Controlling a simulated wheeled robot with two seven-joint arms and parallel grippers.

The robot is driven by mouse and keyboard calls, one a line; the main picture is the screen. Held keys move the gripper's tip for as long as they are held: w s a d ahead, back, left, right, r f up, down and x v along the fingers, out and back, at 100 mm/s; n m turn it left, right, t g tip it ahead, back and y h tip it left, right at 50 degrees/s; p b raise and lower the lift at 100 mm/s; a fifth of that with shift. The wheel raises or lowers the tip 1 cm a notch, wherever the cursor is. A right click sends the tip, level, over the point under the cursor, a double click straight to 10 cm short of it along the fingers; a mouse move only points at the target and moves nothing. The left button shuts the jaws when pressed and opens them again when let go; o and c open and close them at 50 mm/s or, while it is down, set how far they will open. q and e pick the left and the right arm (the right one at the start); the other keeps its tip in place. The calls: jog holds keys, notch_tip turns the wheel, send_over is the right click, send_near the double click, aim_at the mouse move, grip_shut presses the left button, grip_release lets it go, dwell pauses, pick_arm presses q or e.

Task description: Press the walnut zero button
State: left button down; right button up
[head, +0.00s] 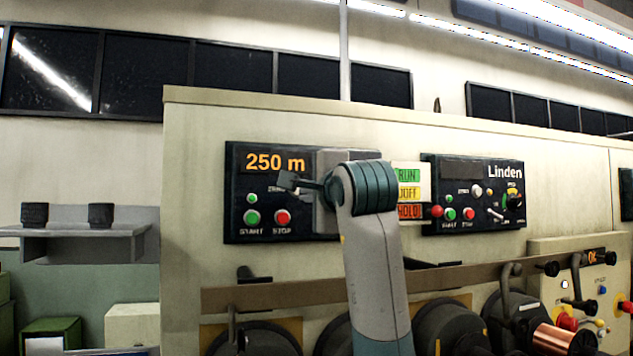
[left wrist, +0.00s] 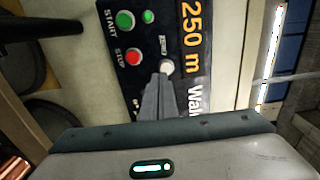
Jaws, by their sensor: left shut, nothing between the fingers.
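The walnut panel (head: 240,215) is a dark control panel on the cream wall, left of centre in the head view. Its display reads 250 m. The pale round zero button (left wrist: 166,66) shows in the left wrist view, with a small label beside it. In the head view my gripper hides this button. My left gripper (head: 287,181) is shut and empty, in front of the panel below the display. In the left wrist view its fingertips (left wrist: 162,80) lie right at the button's edge; whether they touch it I cannot tell. My right gripper is not in view.
Green START (head: 252,217) and red STOP (head: 282,217) buttons sit just below my gripper. The Linden panel (head: 480,220) is to the right, past coloured RUN, OFF and HOLD labels (head: 408,192). A brown rail (head: 270,296) and dark spools run below.

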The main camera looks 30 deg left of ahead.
pick_arm(q)
jog(key=p+x, duration=0.2)
jog(key=x, duration=0.2)
jog(key=shift+w+a, duration=0.2)
jog(key=shift+a, duration=0.05)
